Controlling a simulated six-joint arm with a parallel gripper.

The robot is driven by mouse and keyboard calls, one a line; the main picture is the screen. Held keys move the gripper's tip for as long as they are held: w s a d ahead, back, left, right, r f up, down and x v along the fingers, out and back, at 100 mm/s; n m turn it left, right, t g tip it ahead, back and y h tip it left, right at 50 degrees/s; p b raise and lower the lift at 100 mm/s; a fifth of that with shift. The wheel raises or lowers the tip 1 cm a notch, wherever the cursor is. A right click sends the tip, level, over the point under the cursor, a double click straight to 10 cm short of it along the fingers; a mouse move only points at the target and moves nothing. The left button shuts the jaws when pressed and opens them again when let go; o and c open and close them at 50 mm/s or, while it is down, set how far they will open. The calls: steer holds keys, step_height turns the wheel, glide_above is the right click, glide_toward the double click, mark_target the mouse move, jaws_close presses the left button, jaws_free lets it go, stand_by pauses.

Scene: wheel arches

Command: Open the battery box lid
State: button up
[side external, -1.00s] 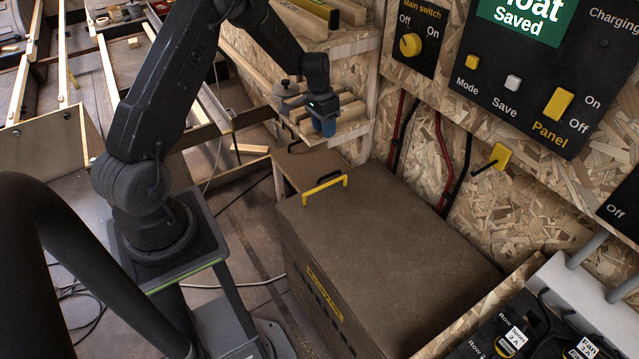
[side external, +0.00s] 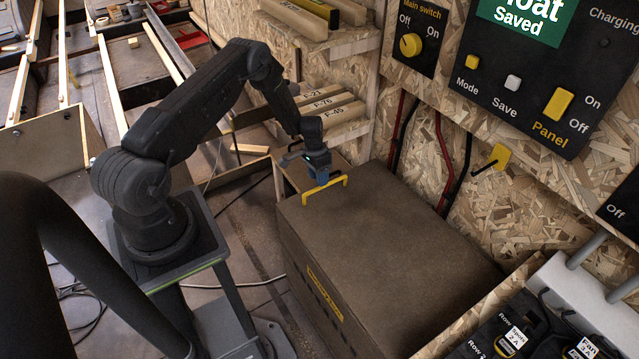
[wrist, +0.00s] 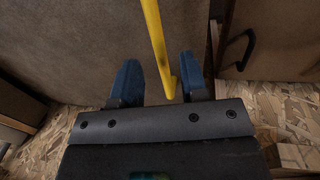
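The battery box (side external: 390,250) is a large brown box with a yellow label on its front. Its flat lid (side external: 400,225) is closed. A yellow bar handle (side external: 336,188) stands on the lid near its far left edge. My gripper (side external: 321,177) is at the handle, pointing down. In the wrist view, my gripper (wrist: 158,82) has its two blue fingers apart. The yellow handle (wrist: 155,40) runs between them, with a gap on each side. The wrist view also shows the lid (wrist: 75,45). I cannot tell the exact height of the fingertips against the bar.
A chipboard wall (side external: 480,220) with red and black cables stands right behind the box. Shelves with wooden blocks (side external: 335,110) are behind my gripper. A control panel (side external: 520,70) hangs at the upper right. Black plug-in units (side external: 510,335) sit at the lower right.

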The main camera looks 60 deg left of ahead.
steer(key=shift+d+f, duration=0.15)
steer(key=shift+f, duration=0.6)
steer(key=shift+d+f, duration=0.15)
steer(key=shift+f, duration=0.55)
jaws_close()
